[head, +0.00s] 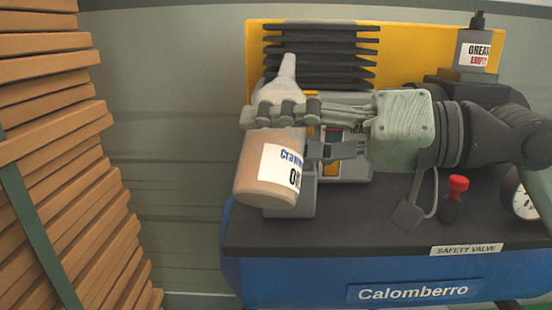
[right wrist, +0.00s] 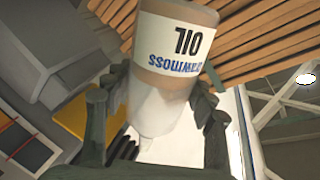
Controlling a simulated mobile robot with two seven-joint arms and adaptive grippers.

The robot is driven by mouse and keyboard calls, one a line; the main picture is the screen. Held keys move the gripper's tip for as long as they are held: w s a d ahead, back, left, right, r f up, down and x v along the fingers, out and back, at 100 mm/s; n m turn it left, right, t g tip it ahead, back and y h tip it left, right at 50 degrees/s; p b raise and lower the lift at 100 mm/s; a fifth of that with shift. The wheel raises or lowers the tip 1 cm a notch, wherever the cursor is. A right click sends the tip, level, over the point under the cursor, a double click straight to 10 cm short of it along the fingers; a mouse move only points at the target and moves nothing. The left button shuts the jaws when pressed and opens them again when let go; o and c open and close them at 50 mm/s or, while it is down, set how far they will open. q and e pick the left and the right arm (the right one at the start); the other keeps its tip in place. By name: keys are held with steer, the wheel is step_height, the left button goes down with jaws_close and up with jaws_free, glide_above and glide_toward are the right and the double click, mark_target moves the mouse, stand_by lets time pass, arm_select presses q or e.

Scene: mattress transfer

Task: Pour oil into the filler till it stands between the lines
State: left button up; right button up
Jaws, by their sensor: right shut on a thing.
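The oil bottle (head: 262,172) is tan with a pale shoulder and a thin spout, and its label reads "OIL". In the head view it is near upright, spout up and tilted slightly, in front of the compressor's left end. My right gripper (head: 280,130) is shut on it around the upper body. In the right wrist view the bottle (right wrist: 178,60) sits between the fingers (right wrist: 155,108). I cannot make out the filler opening or level lines. My left gripper is out of view.
The dark compressor top (head: 370,225) sits on a blue tank (head: 300,270). Black fins (head: 320,50) stand before a yellow plate (head: 415,45). Stacked wooden slats (head: 55,130) fill the left.

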mark_target(287, 72)
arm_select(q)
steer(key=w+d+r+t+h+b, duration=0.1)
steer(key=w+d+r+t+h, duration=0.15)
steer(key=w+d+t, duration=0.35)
arm_select(e)
steer(key=shift+w+d+r+n, duration=0.1)
steer(key=shift+w+r+n, duration=0.45)
steer(key=shift+n, duration=0.25)
steer(key=w+r+n, duration=0.1)
steer(key=r, duration=0.1)
steer(key=w+r+n+p, duration=0.1)
steer(key=w+r+n+t, duration=0.1)
steer(key=w+r, duration=0.1)
steer(key=shift+d+r+n, duration=0.3)
steer(key=shift+d+n, duration=0.1)
steer(key=shift+w+r+n+y+p, duration=0.2)
steer(key=shift+r+n+y+p, duration=0.1)
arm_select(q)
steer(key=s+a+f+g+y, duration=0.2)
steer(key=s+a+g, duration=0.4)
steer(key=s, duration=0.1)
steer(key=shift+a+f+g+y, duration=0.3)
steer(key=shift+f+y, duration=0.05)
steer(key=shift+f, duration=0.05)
arm_select(e)
steer(key=shift+w+d+r+n, duration=0.15)
steer(key=shift+w+r+n, duration=0.35)
steer(key=shift+r, duration=0.1)
steer(key=shift+s, duration=0.15)
